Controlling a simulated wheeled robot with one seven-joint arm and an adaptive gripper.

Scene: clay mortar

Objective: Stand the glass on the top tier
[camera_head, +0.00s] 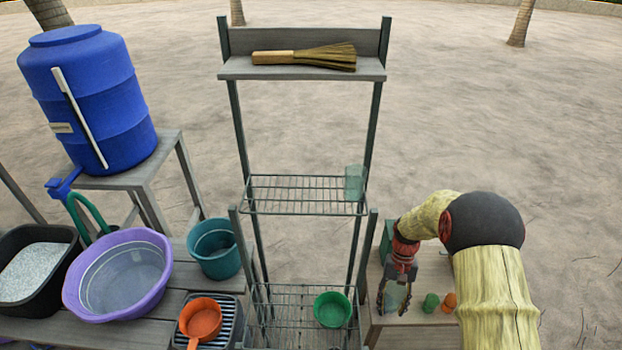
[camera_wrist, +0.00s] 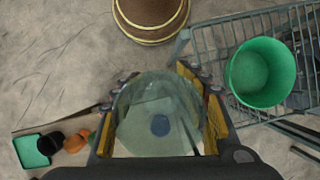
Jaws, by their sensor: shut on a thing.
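My gripper (camera_head: 395,303) is at the right of the rack, low over a small wooden table. It is shut on a clear glass (camera_wrist: 158,112), whose round shape shows between the two fingers in the wrist view. A second see-through, greenish glass (camera_head: 355,184) stands at the right end of the middle wire tier (camera_head: 290,195). The top tier (camera_head: 235,70) is a grey wooden shelf with a back board. A hand broom (camera_head: 305,57) lies across its middle and right.
A green bowl (camera_head: 332,309) sits on the lower wire tier (camera_head: 275,300). Green (camera_head: 431,303) and orange (camera_head: 449,302) small objects are right of my gripper. A bench at left holds a purple basin (camera_head: 160,265), teal bucket (camera_head: 215,250) and orange pan (camera_head: 201,318). A blue barrel (camera_head: 90,90) stands behind.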

